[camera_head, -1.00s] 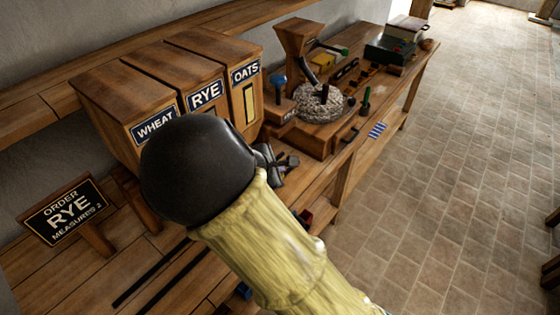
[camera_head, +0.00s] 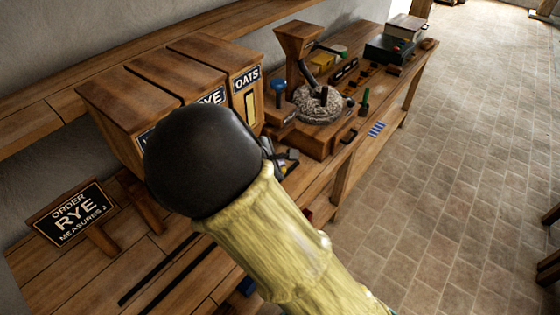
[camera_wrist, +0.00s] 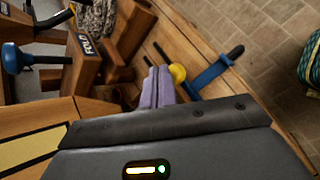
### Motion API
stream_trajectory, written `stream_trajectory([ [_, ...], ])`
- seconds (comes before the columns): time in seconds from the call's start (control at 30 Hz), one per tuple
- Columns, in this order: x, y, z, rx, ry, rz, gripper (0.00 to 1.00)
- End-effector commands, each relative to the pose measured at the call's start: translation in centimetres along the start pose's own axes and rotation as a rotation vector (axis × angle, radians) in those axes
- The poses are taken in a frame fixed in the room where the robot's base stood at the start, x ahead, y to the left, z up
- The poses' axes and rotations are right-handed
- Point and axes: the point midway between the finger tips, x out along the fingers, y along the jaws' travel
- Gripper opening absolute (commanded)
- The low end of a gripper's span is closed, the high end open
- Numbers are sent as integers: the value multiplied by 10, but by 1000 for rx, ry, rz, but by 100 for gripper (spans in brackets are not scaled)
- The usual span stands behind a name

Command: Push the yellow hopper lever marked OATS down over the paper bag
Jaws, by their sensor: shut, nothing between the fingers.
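The OATS hopper (camera_head: 246,95) is the rightmost of three wooden hoppers, with a narrow yellow window, which also shows in the wrist view (camera_wrist: 30,150). A yellow rounded knob (camera_wrist: 178,74), likely the lever's end, shows in the wrist view just right of my fingertips. I cannot tell whether they touch. My gripper (camera_head: 287,160) is in front of the OATS hopper, low by the bench edge. Its fingers (camera_wrist: 158,88) are together with nothing between them. The rest of the lever is hidden, and no paper bag is visible.
A blue bar with a black end (camera_wrist: 215,70) lies beyond the yellow knob. An order board (camera_head: 76,216) reads RYE, measures 2. Open tiled floor (camera_head: 450,190) is at right.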

Motion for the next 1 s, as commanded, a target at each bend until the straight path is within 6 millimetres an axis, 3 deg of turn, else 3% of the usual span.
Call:
stream_trajectory([
  [1.0,-27,20,20,0,1,0,0],
])
